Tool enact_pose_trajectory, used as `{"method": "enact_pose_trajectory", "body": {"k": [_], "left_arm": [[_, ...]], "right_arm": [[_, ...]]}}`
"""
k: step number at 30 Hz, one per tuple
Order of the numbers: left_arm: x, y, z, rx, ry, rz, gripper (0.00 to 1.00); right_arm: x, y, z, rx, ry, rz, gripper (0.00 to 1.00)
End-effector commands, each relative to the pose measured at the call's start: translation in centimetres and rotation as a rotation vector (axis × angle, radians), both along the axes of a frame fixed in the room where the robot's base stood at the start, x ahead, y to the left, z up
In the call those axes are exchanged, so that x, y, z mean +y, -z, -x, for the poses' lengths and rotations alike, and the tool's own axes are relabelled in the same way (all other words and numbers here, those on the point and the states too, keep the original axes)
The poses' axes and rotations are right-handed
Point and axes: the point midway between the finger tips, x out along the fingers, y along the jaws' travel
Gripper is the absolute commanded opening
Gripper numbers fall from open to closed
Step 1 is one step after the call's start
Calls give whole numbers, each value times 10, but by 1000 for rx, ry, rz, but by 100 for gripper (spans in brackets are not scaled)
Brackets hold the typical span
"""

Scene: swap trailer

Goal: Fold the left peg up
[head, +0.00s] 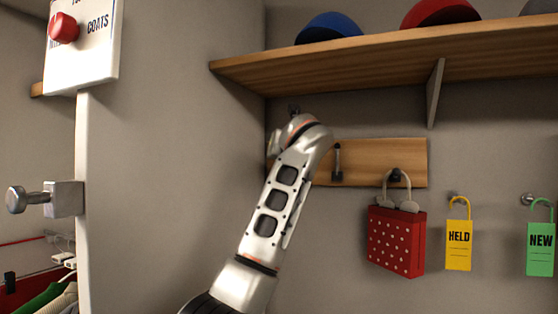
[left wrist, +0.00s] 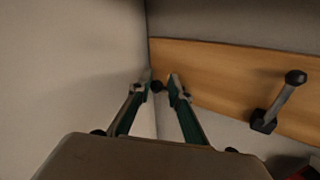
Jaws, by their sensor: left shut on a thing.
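The wooden peg board (head: 375,151) is on the back wall, its left part hidden by my left arm in the head view. The left peg (left wrist: 158,87) shows in the left wrist view as a small dark knob between my left fingertips. My left gripper (left wrist: 160,84) is shut on it; in the head view the arm hides the fingers. The middle peg (head: 337,162) has its base low and its knob above; it also shows in the left wrist view (left wrist: 281,100). The right peg (head: 396,175) carries a red dotted bag (head: 396,238). My right gripper is not in view.
A wooden shelf (head: 350,65) with caps is above the board. A side wall (head: 175,160) is close on the left. Yellow HELD (head: 459,245) and green NEW (head: 540,249) tags hang at right. A COATS sign (head: 97,50) stands at far left.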

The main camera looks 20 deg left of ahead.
Motion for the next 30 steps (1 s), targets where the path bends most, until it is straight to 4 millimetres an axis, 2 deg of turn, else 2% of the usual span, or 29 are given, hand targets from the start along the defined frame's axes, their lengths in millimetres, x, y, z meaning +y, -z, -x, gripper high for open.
{"method": "enact_pose_trajectory", "body": {"k": [1,18,19,21,30], "left_arm": [[0,5,-2,29,-4,-5,0],[1,5,-4,66,-6,-6,0],[1,5,-4,66,-6,-6,24],[1,4,-4,65,-5,-6,36],[1,0,-3,55,-4,-3,36]], "right_arm": [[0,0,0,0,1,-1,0],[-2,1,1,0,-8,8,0],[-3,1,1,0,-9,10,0],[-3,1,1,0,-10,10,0],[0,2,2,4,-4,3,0]]}}
